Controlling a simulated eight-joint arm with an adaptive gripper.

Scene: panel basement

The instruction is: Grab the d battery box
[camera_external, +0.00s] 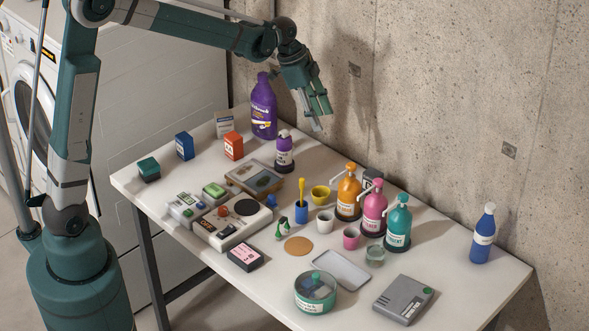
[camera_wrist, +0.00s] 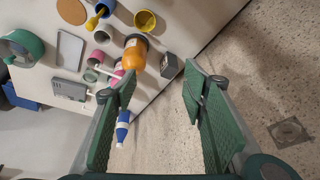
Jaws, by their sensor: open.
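My gripper (camera_external: 321,114) is open and empty, high above the back of the table near the concrete wall. In the wrist view its two green fingers stand wide apart (camera_wrist: 160,85). No label reading D battery is legible, so I cannot tell which box it is. Small boxes in view are a blue box (camera_external: 185,145), an orange box (camera_external: 233,146), a black box with a pink label (camera_external: 245,256) and a dark box (camera_external: 371,176) partly hidden behind the pump bottles. The dark box also shows in the wrist view (camera_wrist: 169,66), just beyond the fingers.
Orange (camera_external: 348,192), pink (camera_external: 373,207) and teal (camera_external: 397,224) pump bottles stand in a row near the wall. A tall purple bottle (camera_external: 263,107) stands at the back left, a blue bottle (camera_external: 483,234) at the right. Bare white table (camera_external: 450,245) lies between the teal and blue bottles.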

